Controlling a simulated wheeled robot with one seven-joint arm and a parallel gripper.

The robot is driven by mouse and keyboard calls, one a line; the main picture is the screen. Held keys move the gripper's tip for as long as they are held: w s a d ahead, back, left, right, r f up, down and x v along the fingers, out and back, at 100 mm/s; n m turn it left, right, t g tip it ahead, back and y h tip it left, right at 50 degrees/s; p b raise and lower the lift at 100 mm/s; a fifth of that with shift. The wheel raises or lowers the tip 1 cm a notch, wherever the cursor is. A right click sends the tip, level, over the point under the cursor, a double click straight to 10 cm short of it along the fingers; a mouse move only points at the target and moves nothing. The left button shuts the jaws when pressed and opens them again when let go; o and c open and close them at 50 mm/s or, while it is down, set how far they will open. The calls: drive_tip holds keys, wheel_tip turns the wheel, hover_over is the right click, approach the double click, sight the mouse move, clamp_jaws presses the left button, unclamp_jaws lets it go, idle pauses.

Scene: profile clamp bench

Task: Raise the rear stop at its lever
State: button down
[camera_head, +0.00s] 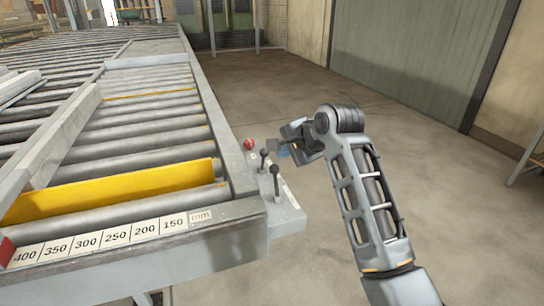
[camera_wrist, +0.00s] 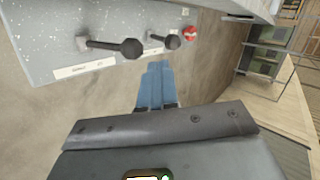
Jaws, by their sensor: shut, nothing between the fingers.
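Two black ball-knobbed levers stand on the control ledge at the bench's right side: a nearer lever (camera_head: 276,181) and a farther lever (camera_head: 263,158). In the wrist view the nearer lever (camera_wrist: 112,47) is at the left and the farther lever (camera_wrist: 165,41) at the right. Labels lie by them, too small to read. My gripper (camera_head: 279,151) is shut and empty, just right of the farther lever. Its blue fingers (camera_wrist: 156,70) appear below that lever, apparently apart from it. A yellow plate (camera_head: 115,190) stands up between the near rollers; which stop it is cannot be told.
A red button (camera_head: 249,144) sits beyond the levers. A thin yellow strip (camera_head: 150,94) lies between rollers farther back. A long grey profile rail (camera_head: 60,135) runs along the bench. A millimetre scale (camera_head: 115,236) marks the front edge. The floor to the right is clear.

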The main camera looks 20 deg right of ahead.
approach(263, 161)
drive_tip(key=x, duration=0.3)
drive_tip(key=shift+w+f, duration=0.1)
drive_tip(key=shift+f, duration=0.05)
drive_tip(key=shift+w+a, duration=0.1)
drive_tip(key=shift+w, duration=0.05)
idle(0.4)
